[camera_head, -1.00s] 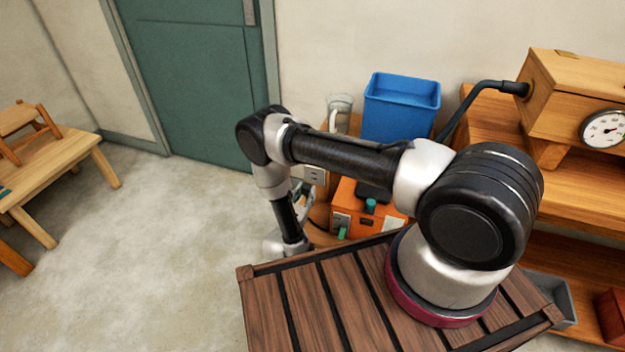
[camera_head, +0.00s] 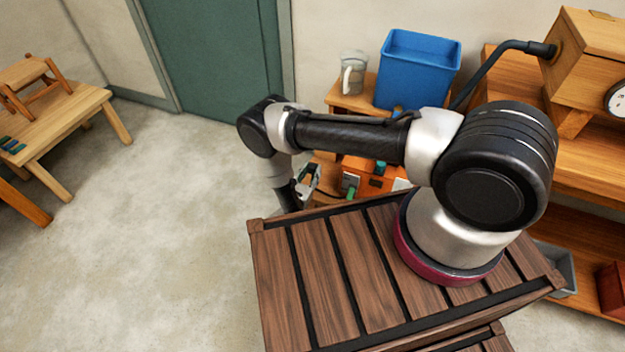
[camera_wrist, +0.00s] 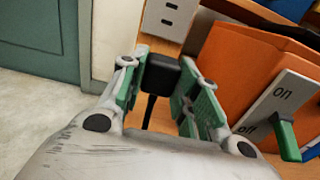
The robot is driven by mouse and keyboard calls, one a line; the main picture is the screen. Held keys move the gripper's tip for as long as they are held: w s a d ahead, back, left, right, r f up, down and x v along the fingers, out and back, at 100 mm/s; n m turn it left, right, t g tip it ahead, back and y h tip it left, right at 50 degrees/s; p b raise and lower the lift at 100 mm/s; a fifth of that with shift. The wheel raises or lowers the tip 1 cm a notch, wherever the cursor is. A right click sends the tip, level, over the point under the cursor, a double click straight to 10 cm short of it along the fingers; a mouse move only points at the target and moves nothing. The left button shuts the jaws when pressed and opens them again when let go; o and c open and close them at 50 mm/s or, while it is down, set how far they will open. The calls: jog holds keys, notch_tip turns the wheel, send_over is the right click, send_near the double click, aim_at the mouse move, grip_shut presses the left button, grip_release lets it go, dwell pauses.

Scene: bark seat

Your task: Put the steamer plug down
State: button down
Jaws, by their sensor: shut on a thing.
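My gripper (camera_wrist: 163,88) is shut on the steamer plug (camera_wrist: 161,73), a black block between the green finger pads in the wrist view. A black cord or stem hangs from the plug toward my palm. A pale plate with dark slots (camera_wrist: 170,17), which looks like a wall socket, is just beyond the plug; I cannot tell whether they touch. In the head view, part of my gripper (camera_head: 308,182) shows behind my slatted top, and the plug cannot be made out.
An orange box (camera_wrist: 232,65) with an "on" plate and green lever (camera_wrist: 286,135) stands close right of my gripper. In the head view, a blue bin (camera_head: 418,75) and clear jug (camera_head: 353,72) stand behind. The floor (camera_head: 170,230) at left is clear.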

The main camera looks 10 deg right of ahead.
jog(key=shift+f, duration=3.05)
jog(key=shift+f, duration=0.3)
jog(key=shift+s+f, duration=0.1)
jog(key=shift+f, duration=0.15)
